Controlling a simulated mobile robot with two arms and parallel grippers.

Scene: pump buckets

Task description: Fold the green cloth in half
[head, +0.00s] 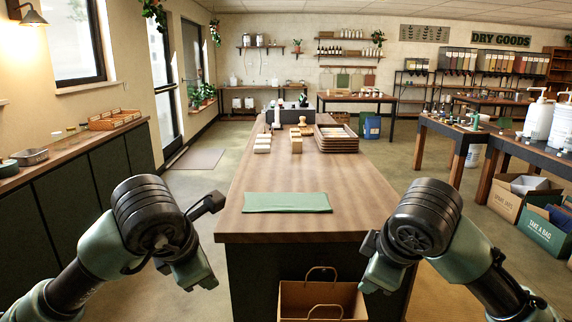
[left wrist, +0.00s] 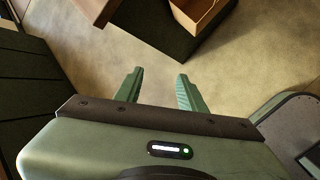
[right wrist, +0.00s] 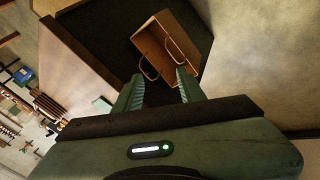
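The green cloth (head: 287,202) lies flat on the near end of the wooden counter (head: 340,222), close to its front edge. It is a wide, narrow rectangle in the head view. A small part of the cloth (right wrist: 101,104) seems to show in the right wrist view. My left gripper (left wrist: 158,75) is open and empty, off the counter's left front corner, over the floor. My right gripper (right wrist: 160,80) is open and empty, near the counter's right front corner. Neither gripper touches the cloth.
A paper bag with handles (head: 322,300) stands below the counter's front edge. Stacked wooden trays (head: 337,139), pale blocks (head: 263,143) and a brush (head: 303,127) sit farther back on the counter. The counter around the cloth is clear.

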